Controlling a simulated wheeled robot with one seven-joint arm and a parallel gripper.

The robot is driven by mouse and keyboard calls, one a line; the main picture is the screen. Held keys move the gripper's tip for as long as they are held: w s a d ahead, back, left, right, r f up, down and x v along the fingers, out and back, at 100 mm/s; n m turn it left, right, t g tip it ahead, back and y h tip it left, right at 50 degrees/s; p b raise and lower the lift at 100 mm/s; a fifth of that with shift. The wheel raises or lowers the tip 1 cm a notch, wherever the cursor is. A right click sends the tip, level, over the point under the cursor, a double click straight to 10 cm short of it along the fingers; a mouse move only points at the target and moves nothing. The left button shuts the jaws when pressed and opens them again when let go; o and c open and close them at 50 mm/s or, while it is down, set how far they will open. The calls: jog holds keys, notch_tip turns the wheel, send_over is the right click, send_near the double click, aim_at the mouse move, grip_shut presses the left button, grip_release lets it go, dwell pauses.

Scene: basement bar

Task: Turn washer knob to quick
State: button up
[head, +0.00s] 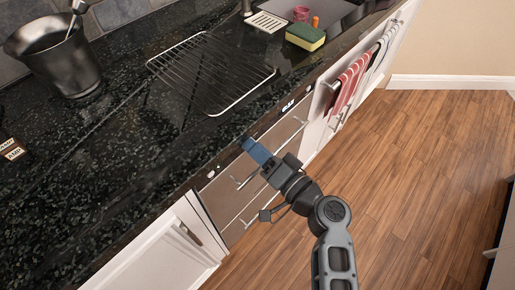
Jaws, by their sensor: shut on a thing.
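The washer (222,192) is a grey-fronted unit with bar handles, set under the dark counter between white cabinets. A dark control strip with small white markings (289,104) runs along its top edge. My gripper (252,147), with blue fingers, reaches the middle of this strip from the lower right. Its fingers are shut on the washer knob, which they hide. The knob's pointer and the quick mark cannot be made out.
A wire rack (210,72) lies on the counter above the washer. A metal bucket (55,57) stands at the upper left. A sponge (305,37) lies near the sink. Striped towels (352,82) hang to the right.

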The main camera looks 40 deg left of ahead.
jog(key=m, duration=0.5)
jog(key=shift+w+h+p, duration=0.1)
jog(key=shift+h+p, duration=0.2)
jog(key=shift+m+g+p, duration=0.3)
jog(key=shift+m+p, duration=0.05)
jog(key=shift+m, duration=1.05)
jog(key=o, duration=0.8)
jog(key=shift+c, duration=0.2)
jog(key=s+d, duration=0.1)
jog(key=d, duration=0.6)
jog(key=shift+d+r+b, duration=0.25)
jog(key=shift+d+b, duration=0.1)
jog(key=shift+b, duration=0.05)
jog(key=shift+s, duration=0.1)
